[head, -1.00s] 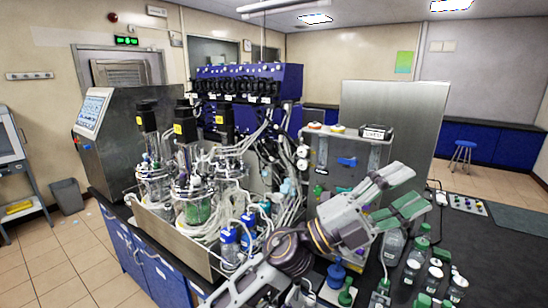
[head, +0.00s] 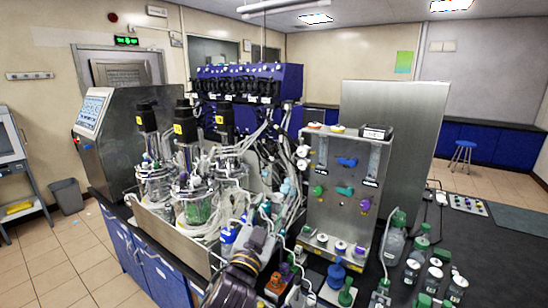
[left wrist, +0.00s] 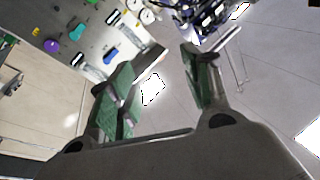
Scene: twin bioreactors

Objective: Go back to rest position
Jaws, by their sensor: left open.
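My left gripper (left wrist: 157,68) is open and empty in the left wrist view, its two green-padded fingers spread apart with nothing between them. In the head view my left arm rises at the bottom centre, in front of the bioreactors; I cannot make out its fingers there. The twin glass bioreactors (head: 196,205) stand in a metal tray left of centre. The steel valve panel (head: 330,205) with coloured knobs is fully in sight right of my arm. My right gripper is not in view.
Several green-capped bottles (head: 410,272) stand on the dark bench at the lower right. A purple pump rack (head: 250,82) stands behind the bioreactors. Open floor lies at the left.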

